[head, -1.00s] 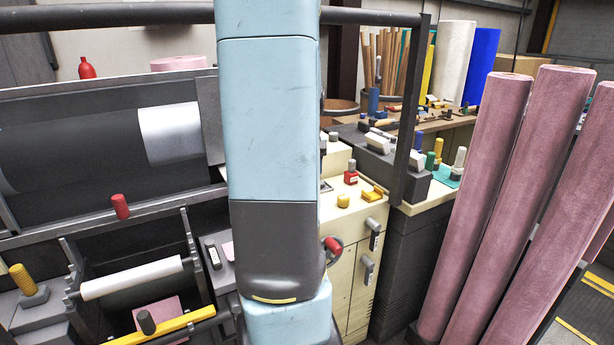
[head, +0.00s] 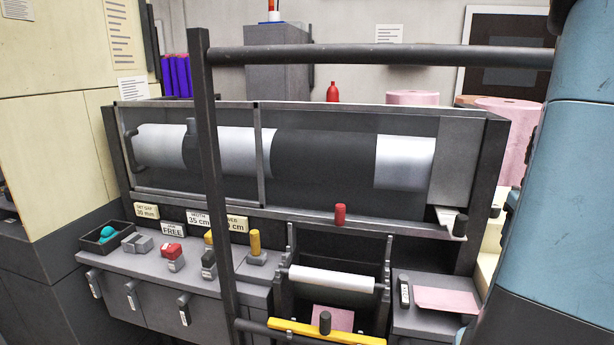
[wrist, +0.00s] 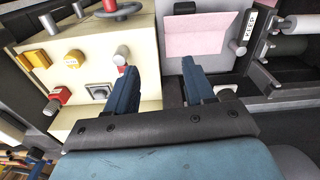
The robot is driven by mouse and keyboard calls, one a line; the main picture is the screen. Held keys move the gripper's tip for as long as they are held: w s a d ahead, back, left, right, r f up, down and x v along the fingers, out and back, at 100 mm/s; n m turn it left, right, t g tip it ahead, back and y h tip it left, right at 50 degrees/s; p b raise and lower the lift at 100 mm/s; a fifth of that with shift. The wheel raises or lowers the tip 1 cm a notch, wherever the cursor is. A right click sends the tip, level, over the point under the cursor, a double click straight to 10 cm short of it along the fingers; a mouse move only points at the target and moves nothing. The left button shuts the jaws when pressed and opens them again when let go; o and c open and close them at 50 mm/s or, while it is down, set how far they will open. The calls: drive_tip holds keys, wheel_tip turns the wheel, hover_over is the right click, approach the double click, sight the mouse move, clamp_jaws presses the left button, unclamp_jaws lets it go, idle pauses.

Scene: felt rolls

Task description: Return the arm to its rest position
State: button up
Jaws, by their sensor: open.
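My gripper (wrist: 161,95) shows in the wrist view with its two blue fingers apart and nothing between them. It hangs over a gap between a cream cabinet (wrist: 92,28) with knobs on the left and a grey ledge with a pink felt sheet (wrist: 195,36) on the right. No contact with either can be made out. In the head view my blue arm fills the right edge, and the gripper is out of frame there.
In the head view a dark railing (head: 380,55) crosses in front of the roller machine (head: 320,160). A yellow bar (head: 325,332) and small white roller (head: 332,279) sit low in the middle. The pink sheet (head: 446,299) lies on the ledge at right.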

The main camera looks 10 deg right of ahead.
drive_tip(key=w+a+r+n+t, duration=0.15)
drive_tip(key=a+r, duration=0.25)
drive_tip(key=a, duration=0.6)
drive_tip(key=s+a+r+n+t, duration=0.1)
drive_tip(key=s+a+r, duration=0.2)
drive_tip(key=a, duration=0.8)
drive_tip(key=s+a+r+n+t, duration=0.1)
drive_tip(key=s+a+r+t, duration=0.1)
drive_tip(key=a, duration=0.8)
drive_tip(key=shift+s+a+r, duration=0.4)
drive_tip(key=shift+s+r, duration=0.05)
drive_tip(key=shift+s, duration=0.35)
